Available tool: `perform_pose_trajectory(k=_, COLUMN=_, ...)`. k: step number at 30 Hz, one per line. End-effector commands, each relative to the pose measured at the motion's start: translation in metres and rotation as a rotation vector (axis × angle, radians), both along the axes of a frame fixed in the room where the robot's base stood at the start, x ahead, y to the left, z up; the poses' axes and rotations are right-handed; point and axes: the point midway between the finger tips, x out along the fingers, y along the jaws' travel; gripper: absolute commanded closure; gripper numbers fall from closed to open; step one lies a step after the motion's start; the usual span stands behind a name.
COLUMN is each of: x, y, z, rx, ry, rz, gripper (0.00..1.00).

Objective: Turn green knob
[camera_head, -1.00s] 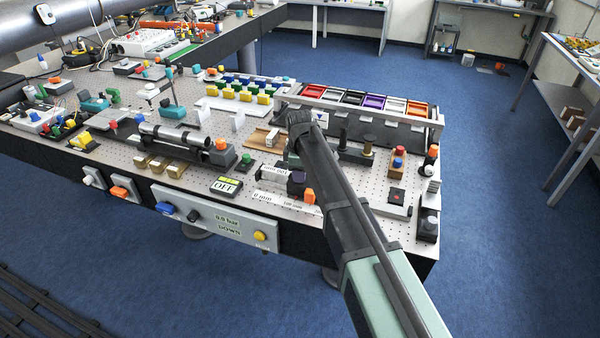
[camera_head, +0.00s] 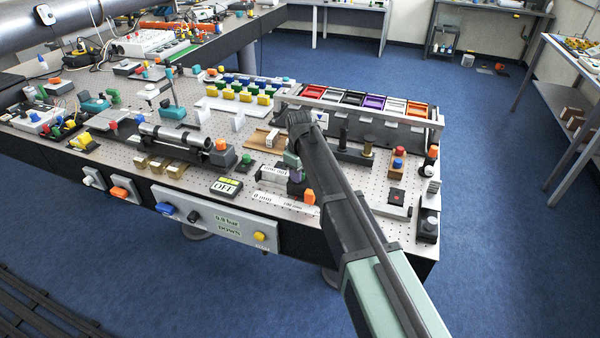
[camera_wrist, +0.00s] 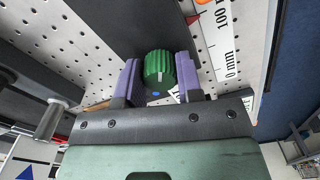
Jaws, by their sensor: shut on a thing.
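The green knob (camera_wrist: 158,68) is ribbed and has a white line on its face. It sits between the two purple fingers of my gripper (camera_wrist: 158,78) in the wrist view, with one finger on each side. The gripper is shut on it. In the head view my gripper (camera_head: 296,176) is low over the front right part of the perforated table (camera_head: 335,205), and the knob is hidden behind the arm and gripper there.
A scale strip (camera_wrist: 224,40) marked in mm lies beside the knob. An orange knob (camera_head: 309,198) stands close in front of the gripper. A rack of coloured bins (camera_head: 350,124) stands behind.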

Motion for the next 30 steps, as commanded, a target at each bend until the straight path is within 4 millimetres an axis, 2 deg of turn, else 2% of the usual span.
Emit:
perform_pose_trajectory(k=12, x=0.0000, y=0.0000, z=-0.0001, rx=0.000, ry=0.000, rz=-0.238, gripper=0.90)
perform_pose_trajectory(k=30, x=-0.0001, y=0.0001, z=-0.0001, rx=0.000, ry=0.000, rz=-0.283, gripper=0.90)
